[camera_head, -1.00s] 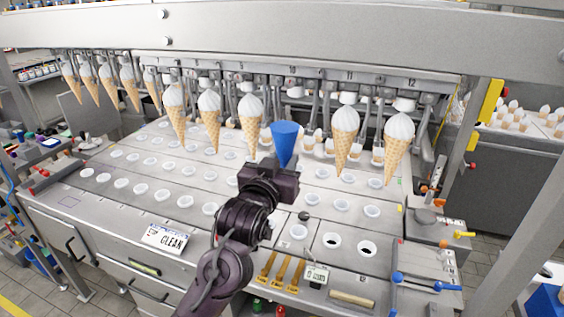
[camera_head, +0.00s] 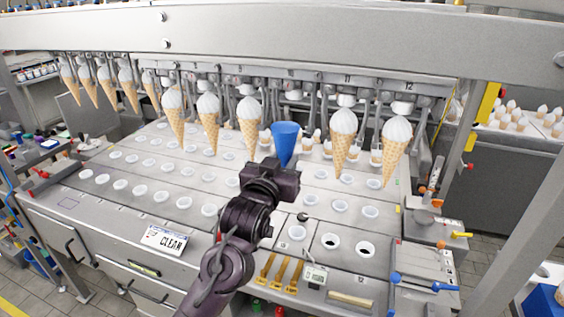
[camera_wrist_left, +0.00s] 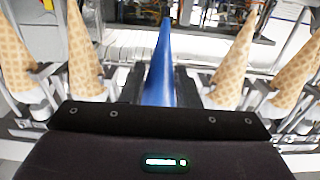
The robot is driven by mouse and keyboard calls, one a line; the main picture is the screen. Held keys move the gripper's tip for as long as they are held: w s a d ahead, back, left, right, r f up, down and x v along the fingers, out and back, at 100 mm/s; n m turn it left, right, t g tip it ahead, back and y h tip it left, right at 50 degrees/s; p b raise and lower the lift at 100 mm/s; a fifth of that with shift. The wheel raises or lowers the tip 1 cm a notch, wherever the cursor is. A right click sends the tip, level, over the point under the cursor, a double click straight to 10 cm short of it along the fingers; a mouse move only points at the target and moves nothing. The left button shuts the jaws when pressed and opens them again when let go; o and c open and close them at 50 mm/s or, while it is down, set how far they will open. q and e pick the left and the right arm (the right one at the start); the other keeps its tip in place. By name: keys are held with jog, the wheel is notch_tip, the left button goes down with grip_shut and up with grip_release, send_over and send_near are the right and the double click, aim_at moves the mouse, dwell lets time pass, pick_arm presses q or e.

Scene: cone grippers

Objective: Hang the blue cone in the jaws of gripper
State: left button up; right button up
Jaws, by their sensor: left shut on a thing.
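The blue cone (camera_head: 285,145) is upright, point down, in a gap in the row of hanging waffle cones (camera_head: 343,143). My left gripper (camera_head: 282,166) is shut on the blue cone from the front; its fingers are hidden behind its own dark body. In the left wrist view, the blue cone (camera_wrist_left: 162,72) rises beyond the gripper body, tip up, between waffle cones. The machine's gripper jaws (camera_head: 292,97) over the gap hold no waffle cone. I cannot tell whether the blue cone's rim touches them. My right gripper is not in view.
Waffle cones with white tops (camera_head: 208,125) hang close on both sides. Below is a steel plate with rows of round white holes (camera_head: 120,184). A metal beam (camera_head: 300,38) crosses above. A "CLEAN" sign (camera_head: 165,240) and yellow tools (camera_head: 282,272) lie at the front.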

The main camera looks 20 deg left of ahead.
pick_arm(q)
jog(key=shift+w, duration=1.1)
jog(key=shift+w+p, duration=0.2)
jog(key=shift+p, duration=0.1)
jog(key=shift+w+d, duration=0.1)
jog(key=shift+w, duration=1.7)
jog(key=shift+p, duration=0.45)
jog(key=shift+f+b, duration=0.3)
jog(key=shift+f, duration=0.3)
dwell(0.4)
jog(key=o, duration=1.2)
jog(key=shift+o, duration=0.2)
jog(key=shift+s, duration=0.15)
